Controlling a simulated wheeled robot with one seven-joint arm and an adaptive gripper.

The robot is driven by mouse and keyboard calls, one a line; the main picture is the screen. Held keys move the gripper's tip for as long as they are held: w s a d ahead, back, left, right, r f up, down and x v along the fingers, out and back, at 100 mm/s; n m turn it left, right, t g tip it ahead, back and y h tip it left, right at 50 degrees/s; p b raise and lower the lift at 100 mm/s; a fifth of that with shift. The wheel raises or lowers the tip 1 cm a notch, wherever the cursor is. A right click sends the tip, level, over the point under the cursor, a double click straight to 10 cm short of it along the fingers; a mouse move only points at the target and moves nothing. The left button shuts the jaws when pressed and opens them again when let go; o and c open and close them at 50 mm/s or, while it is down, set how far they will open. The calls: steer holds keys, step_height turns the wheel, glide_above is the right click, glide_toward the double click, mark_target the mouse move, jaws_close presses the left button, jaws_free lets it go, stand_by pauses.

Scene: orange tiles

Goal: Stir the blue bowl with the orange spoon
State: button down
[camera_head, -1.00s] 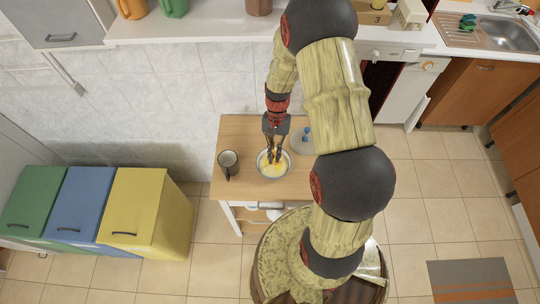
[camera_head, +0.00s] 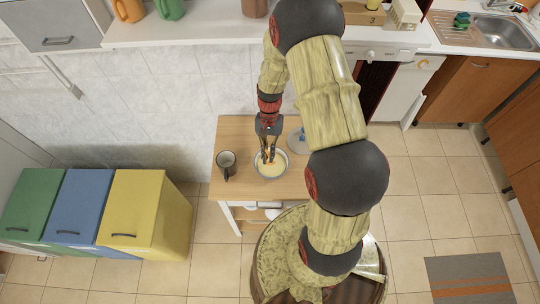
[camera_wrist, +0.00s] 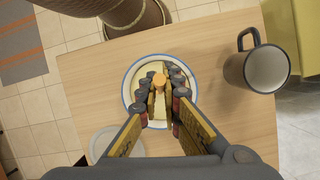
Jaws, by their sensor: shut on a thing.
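A round bowl with a blue rim (camera_wrist: 127,88) and pale yellow contents stands on the small wooden table; it also shows in the head view (camera_head: 286,170). My gripper (camera_head: 268,157) is above the bowl and points down into it. In the wrist view my gripper (camera_wrist: 159,98) is shut on the orange spoon (camera_wrist: 158,80), whose rounded orange end shows between the fingers. The spoon's lower part is hidden by the fingers, so I cannot see how deep it reaches.
A dark mug (camera_head: 226,164) stands left of the bowl on the table (camera_head: 235,130). A pale round dish (camera_head: 298,143) with something blue is at the right. Green, blue and yellow bins (camera_head: 150,210) stand at the left. A tiled wall is behind the table.

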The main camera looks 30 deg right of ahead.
mark_target(267, 151)
stand_by(0.3)
steer(key=shift+s+a+r+p, duration=0.1)
steer(key=shift+a+r+p, duration=0.05)
steer(key=shift+r+p, duration=0.7)
steer(key=shift+s+a+r+p, duration=0.15)
steer(key=shift+r+p, duration=0.45)
steer(key=shift+r, duration=0.6)
steer(key=shift+s+a+r+p, duration=0.1)
steer(key=shift+a+r+p, duration=0.1)
steer(key=shift+r+p, duration=0.65)
steer(key=shift+r, duration=0.2)
steer(key=shift+r+p, duration=1.65)
steer(key=shift+r, duration=0.85)
